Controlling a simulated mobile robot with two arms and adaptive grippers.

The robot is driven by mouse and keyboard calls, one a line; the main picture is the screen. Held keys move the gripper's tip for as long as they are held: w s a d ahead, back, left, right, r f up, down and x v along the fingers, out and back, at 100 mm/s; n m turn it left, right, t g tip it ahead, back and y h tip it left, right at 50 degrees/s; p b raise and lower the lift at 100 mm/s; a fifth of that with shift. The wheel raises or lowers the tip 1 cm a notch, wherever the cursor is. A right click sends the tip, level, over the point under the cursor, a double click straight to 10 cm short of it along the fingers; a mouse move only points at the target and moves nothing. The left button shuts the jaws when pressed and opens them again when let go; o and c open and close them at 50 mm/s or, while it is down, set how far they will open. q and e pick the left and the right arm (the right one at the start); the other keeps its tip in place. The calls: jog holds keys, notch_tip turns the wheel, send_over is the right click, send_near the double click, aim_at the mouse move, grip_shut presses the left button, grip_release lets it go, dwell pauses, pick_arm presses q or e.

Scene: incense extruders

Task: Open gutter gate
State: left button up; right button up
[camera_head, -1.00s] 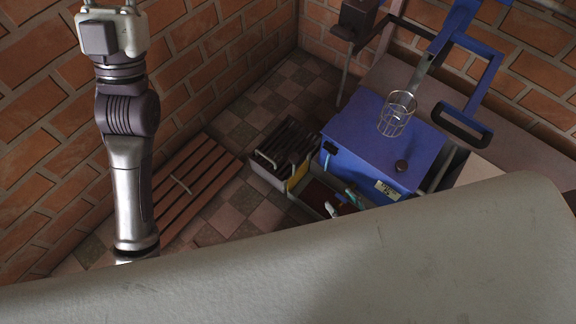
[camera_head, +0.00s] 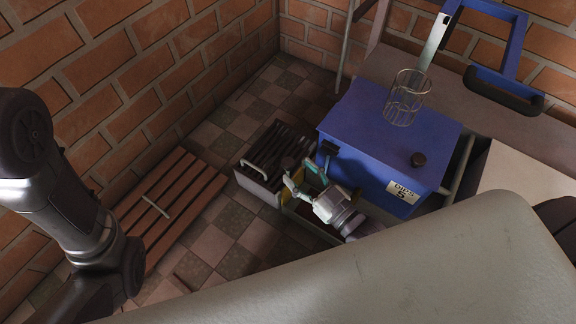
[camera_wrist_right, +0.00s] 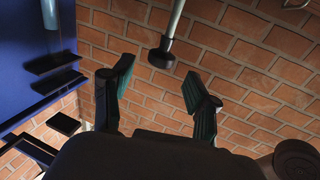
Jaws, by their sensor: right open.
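A blue box (camera_head: 390,140) with a white label stands at the centre right in the head view. A black handle-like piece (camera_head: 328,147) sticks out of its left side; I cannot tell whether it belongs to the gutter gate. My right gripper (camera_head: 305,176) is open and empty, just left of and below this piece, apart from it. In the wrist view, the gripper (camera_wrist_right: 158,80) has teal pads spread wide. A blue panel (camera_wrist_right: 30,50) with black ledges (camera_wrist_right: 58,83) is at its left. My left gripper is out of the head view; only its arm shows.
A grey crate (camera_head: 258,188) with dark slabs stands left of the box. A slatted wooden pallet (camera_head: 175,200) lies by the brick wall. A grey rod with a black end (camera_wrist_right: 162,58) shows beyond the fingers in the wrist view.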

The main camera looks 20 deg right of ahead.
aim_at(292, 166)
jog(key=b+x, duration=0.1)
jog(key=x, duration=0.4)
jog(key=shift+b, duration=0.4)
jog(key=shift+s, duration=0.1)
grip_shut()
